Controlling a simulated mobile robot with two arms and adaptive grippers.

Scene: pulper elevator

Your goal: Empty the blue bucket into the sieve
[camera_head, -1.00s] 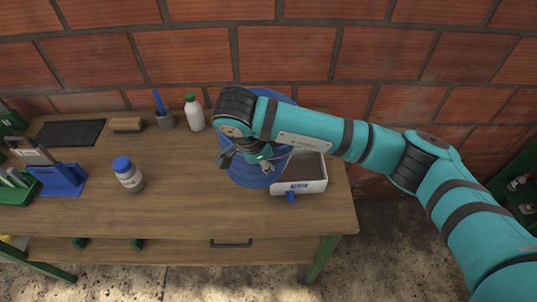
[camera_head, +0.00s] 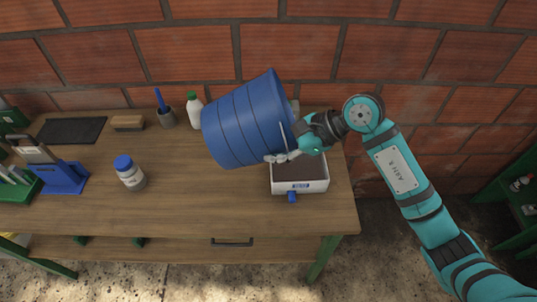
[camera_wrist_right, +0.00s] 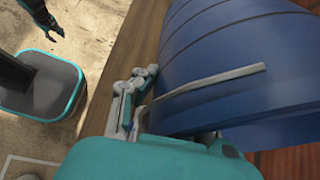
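The blue bucket (camera_head: 245,120) is tilted far over on its side in the head view, its wide end up and to the right. Its inside is not visible. My right gripper (camera_head: 282,146) is at the bucket's lower right side and appears shut on it. In the right wrist view the bucket (camera_wrist_right: 215,40) fills the upper right, close against the gripper's grey fingers (camera_wrist_right: 150,100). The white box-shaped sieve (camera_head: 312,186), with a dark inside, sits on the table below the bucket's right end. My left gripper (camera_wrist_right: 52,24) shows small and dark in the wrist view.
On the wooden table (camera_head: 190,210) stand a blue-capped jar (camera_head: 130,174), a white bottle with a green cap (camera_head: 194,110), a cup with a blue tool (camera_head: 166,116) and a brush (camera_head: 128,123). A brick wall (camera_head: 190,55) is behind. The front middle is clear.

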